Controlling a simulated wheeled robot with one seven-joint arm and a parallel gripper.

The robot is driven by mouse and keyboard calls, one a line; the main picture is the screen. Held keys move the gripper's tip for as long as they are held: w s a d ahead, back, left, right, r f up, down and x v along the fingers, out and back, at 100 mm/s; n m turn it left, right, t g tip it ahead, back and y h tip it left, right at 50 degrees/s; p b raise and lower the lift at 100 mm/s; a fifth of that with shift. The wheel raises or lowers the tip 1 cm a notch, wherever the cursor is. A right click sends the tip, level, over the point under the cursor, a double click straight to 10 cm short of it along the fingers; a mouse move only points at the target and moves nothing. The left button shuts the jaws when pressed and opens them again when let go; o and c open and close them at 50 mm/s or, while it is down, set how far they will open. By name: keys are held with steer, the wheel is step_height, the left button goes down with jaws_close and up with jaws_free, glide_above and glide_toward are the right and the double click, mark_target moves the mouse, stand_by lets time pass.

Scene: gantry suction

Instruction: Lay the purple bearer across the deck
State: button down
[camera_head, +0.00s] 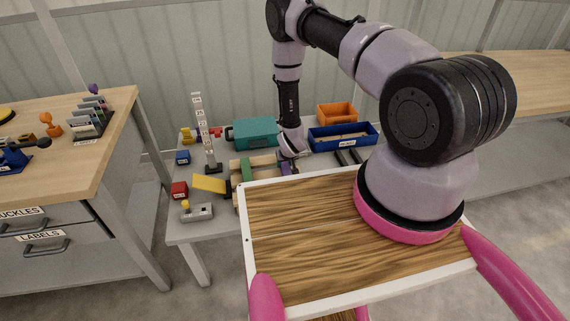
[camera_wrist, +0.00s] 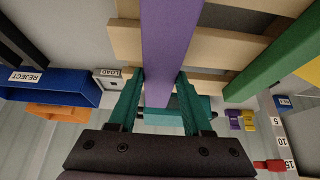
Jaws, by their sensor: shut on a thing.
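The purple bearer (camera_wrist: 168,45) is a long flat bar between my gripper's teal fingers (camera_wrist: 160,76) in the wrist view. The fingers are shut on it near one end. It runs across the pale wooden slats of the deck (camera_wrist: 220,46); I cannot tell whether it touches them. A green bearer (camera_wrist: 272,60) lies across the slats to its right in the wrist view, roughly alongside and apart. In the head view the deck (camera_head: 236,165) stands on the grey table, with the green bearer (camera_head: 246,170) on it. The purple bearer (camera_head: 284,168) shows only partly there, below my wrist.
A yellow bar (camera_head: 210,184) slants at the deck's left. A labelled post (camera_head: 199,130) stands behind it. A teal case (camera_head: 255,132), a blue bin (camera_head: 343,137) and an orange bin (camera_head: 337,113) stand at the back. Red (camera_head: 179,190) and blue (camera_head: 182,157) blocks lie left.

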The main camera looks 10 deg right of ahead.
steer(key=shift+f, duration=1)
stand_by(0.3)
steer(key=shift+c, duration=1.3)
jaws_free()
steer(key=v, duration=1)
steer(key=shift+s+r, duration=0.25)
steer(key=shift+r, duration=0.05)
